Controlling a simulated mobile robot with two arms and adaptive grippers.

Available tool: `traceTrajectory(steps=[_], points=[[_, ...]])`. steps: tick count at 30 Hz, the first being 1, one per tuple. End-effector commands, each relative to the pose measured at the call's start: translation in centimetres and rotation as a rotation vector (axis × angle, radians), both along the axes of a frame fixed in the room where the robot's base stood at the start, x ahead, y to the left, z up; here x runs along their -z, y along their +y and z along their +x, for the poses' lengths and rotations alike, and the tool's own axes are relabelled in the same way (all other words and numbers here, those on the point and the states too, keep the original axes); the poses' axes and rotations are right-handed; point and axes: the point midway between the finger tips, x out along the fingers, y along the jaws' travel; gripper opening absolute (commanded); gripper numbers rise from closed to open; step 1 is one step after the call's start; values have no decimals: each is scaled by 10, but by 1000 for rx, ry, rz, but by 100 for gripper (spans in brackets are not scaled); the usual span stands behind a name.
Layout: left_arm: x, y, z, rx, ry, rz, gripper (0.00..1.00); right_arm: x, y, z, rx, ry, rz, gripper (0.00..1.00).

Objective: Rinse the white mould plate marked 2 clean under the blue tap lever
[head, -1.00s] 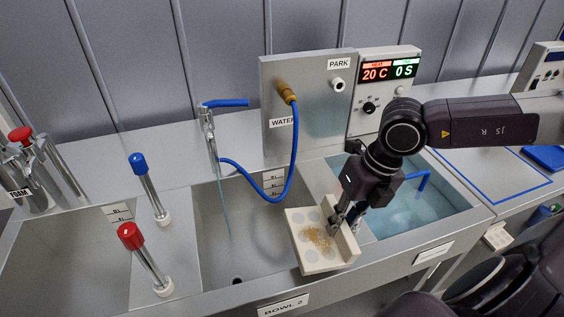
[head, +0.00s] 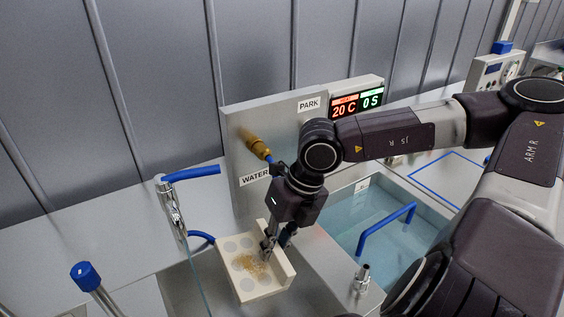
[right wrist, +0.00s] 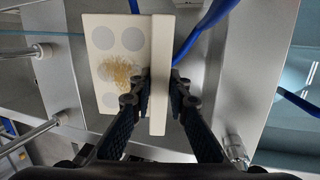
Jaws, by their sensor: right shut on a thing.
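The white mould plate (head: 240,284) has rows of round grey recesses and a patch of yellow-brown strands (head: 257,266) on its face. My right gripper (head: 269,246) is shut on the plate's raised edge and holds it tilted over the middle basin. The right wrist view also shows the plate (right wrist: 104,32), with the fingers on both sides of its edge. No number 2 is visible on it. The blue tap lever (head: 192,173) sits on a metal tap at the left. A thin water stream (head: 198,273) falls beside the plate, apart from it. My left gripper is not in view.
A steel panel (head: 245,125) labelled WATER and PARK stands behind the plate. A display (head: 357,104) reads 20 C and 0 S. A water-filled basin (head: 375,235) with a blue handle (head: 385,228) lies right. A blue-topped post (head: 87,277) stands at lower left.

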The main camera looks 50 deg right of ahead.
Motion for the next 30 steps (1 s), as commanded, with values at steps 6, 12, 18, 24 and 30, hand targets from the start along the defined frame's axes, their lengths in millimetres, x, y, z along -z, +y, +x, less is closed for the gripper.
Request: traceTrajectory(steps=[6, 12, 18, 24, 30], points=[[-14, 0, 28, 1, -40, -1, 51, -1, 13, 9, -12, 0, 11, 0], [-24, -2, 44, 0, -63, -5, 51, 0, 20, 18, 5, -3, 9, 0], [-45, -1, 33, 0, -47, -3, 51, 1, 33, 31, 5, -3, 9, 0], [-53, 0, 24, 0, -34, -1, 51, 8, 47, 45, 5, -3, 6, 0], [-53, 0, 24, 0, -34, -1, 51, 15, 61, 58, 4, -5, 5, 0]])
